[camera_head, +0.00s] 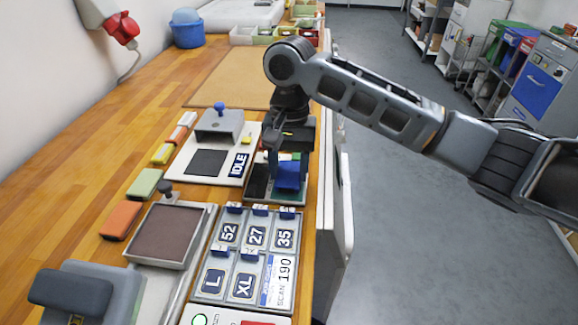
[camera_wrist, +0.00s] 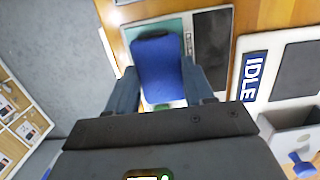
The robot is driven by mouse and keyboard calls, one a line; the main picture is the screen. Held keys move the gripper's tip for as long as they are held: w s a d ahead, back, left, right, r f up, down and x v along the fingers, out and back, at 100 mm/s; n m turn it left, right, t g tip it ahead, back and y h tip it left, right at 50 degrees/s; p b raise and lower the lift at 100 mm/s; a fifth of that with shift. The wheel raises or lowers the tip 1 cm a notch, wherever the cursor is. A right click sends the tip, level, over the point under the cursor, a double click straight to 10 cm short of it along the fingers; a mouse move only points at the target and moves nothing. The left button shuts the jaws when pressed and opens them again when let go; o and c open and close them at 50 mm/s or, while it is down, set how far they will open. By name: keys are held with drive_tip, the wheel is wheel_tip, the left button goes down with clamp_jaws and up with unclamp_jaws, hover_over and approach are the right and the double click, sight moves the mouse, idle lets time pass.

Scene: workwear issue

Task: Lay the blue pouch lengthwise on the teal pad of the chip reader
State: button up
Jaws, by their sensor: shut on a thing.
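The blue pouch (camera_head: 287,178) is between the fingers of my gripper (camera_head: 286,160), which is shut on it. In the wrist view the pouch (camera_wrist: 158,62) points away from the wrist, between the two fingers (camera_wrist: 157,72). The chip reader (camera_head: 258,184) lies under my gripper at the bench's right edge. Its teal pad (camera_wrist: 146,28) shows around the pouch's far end, and the pouch lies over the pad in that view. Its dark panel (camera_wrist: 211,48) is beside the pad. I cannot tell whether the pouch touches the pad. My gripper hides part of the reader in the head view.
A white device marked IDLE (camera_head: 229,178) stands left of the reader. A grey tray of numbered tiles (camera_head: 210,262) is just in front of it. A brown pad (camera_head: 168,234) and coloured blocks (camera_head: 121,220) lie further left. The bench drops to the floor on the right.

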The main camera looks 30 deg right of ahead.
sight(290, 167)
drive_tip(key=shift+f, duration=0.2)
drive_tip(key=shift+f, duration=0.1)
drive_tip(key=o, duration=1)
drive_tip(key=shift+o, duration=0.2)
wheel_tip(290, 167, up, 12)
drive_tip(key=w, duration=0.1)
drive_tip(key=shift+d, duration=0.4)
drive_tip(key=shift+w, duration=0.1)
